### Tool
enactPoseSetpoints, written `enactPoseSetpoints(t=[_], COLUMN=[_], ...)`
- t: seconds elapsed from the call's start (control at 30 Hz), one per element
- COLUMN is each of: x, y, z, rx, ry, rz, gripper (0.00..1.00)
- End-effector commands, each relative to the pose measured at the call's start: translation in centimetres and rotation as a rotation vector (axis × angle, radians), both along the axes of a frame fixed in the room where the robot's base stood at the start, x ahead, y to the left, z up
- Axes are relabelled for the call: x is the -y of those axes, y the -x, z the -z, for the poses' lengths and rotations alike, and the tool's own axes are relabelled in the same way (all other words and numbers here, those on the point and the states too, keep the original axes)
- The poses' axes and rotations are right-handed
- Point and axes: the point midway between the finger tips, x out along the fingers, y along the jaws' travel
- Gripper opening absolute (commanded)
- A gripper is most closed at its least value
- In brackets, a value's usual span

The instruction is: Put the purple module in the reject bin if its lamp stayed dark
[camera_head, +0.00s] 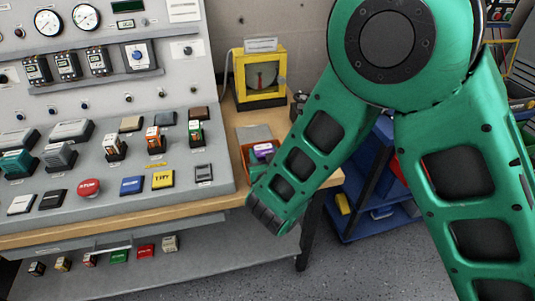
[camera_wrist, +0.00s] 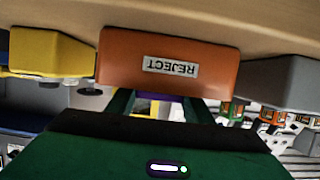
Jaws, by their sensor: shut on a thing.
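The purple module (camera_head: 263,150) shows in the head view as a small purple block with a pale label, at the orange reject bin (camera_head: 246,158) beside the console. My gripper (camera_wrist: 163,108) is shut on the module; a sliver of purple (camera_wrist: 172,97) shows between its fingers in the wrist view. The bin's wall (camera_wrist: 120,60) with its upside-down REJECT label stands right in front of the fingers. I cannot tell whether the module touches the bin's floor. No lamp on the module is visible.
A sloping grey console (camera_head: 110,200) with gauges, switches, modules and a red button (camera_head: 88,187) fills the left. A yellow-framed meter (camera_head: 260,77) stands behind the bin. A blue shelf unit (camera_head: 370,205) stands right of the bench. Several small blocks lie on the lower shelf.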

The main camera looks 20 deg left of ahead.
Motion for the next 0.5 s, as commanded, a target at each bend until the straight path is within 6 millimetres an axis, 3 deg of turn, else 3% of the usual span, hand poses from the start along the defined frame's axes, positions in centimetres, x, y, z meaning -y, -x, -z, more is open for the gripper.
enactPoseSetpoints(t=[0.17,0.2,0.27,0.5], x=[-0.01,0.0,0.0,0.04], y=[0.0,0.0,-0.01,-0.04], z=[0.22,0.28,0.24,0.25], rx=[0.0,0.0,0.0,0.0], ry=[0.0,0.0,0.0,0.0], rz=[0.0,0.0,0.0,0.001], gripper=[0.18,0.49,0.63,0.65])
